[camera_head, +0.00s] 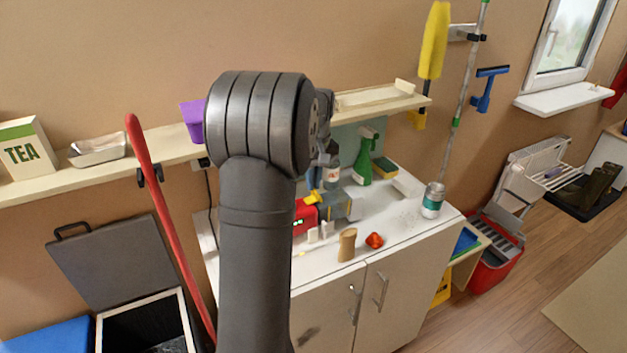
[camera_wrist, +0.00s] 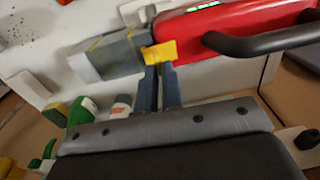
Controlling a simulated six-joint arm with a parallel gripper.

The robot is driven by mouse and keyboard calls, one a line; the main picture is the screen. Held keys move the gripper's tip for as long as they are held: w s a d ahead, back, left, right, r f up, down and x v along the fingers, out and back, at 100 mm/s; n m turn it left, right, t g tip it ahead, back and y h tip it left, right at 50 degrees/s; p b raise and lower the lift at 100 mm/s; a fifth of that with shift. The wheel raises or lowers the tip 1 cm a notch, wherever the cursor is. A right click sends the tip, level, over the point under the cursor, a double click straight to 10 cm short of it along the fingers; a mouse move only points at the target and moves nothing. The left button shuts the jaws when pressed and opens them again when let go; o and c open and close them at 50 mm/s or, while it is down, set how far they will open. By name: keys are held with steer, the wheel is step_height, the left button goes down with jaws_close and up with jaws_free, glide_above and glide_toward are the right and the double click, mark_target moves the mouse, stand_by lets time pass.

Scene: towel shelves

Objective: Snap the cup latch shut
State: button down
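A red hand-held appliance with a dark handle (camera_wrist: 255,42) lies on the white counter. Its grey cup (camera_wrist: 108,55) joins the red body, with a yellow latch (camera_wrist: 160,52) at the joint. In the camera_head view the red body (camera_head: 304,218), yellow latch (camera_head: 311,198) and grey cup (camera_head: 337,206) show just right of my arm, which hides part of the appliance. My gripper (camera_wrist: 160,68) has its two narrow fingertips right at the latch's near edge, a thin gap between them. Whether they touch or pinch it I cannot tell.
On the counter (camera_head: 412,232) are a green spray bottle (camera_head: 364,160), a silver can (camera_head: 433,200), a tan wooden block (camera_head: 347,244) and a red-orange object (camera_head: 374,240). A wall shelf (camera_head: 385,101) runs behind.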

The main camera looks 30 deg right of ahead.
steer(key=shift+d+f+y, duration=0.25)
steer(key=shift+d+y, duration=0.25)
steer(key=shift+y, duration=0.4)
steer(key=c, duration=1.6)
jaws_free()
steer(key=shift+o, duration=0.2)
steer(key=v, duration=1.7)
steer(key=shift+r, duration=0.2)
steer(key=shift+d, duration=0.1)
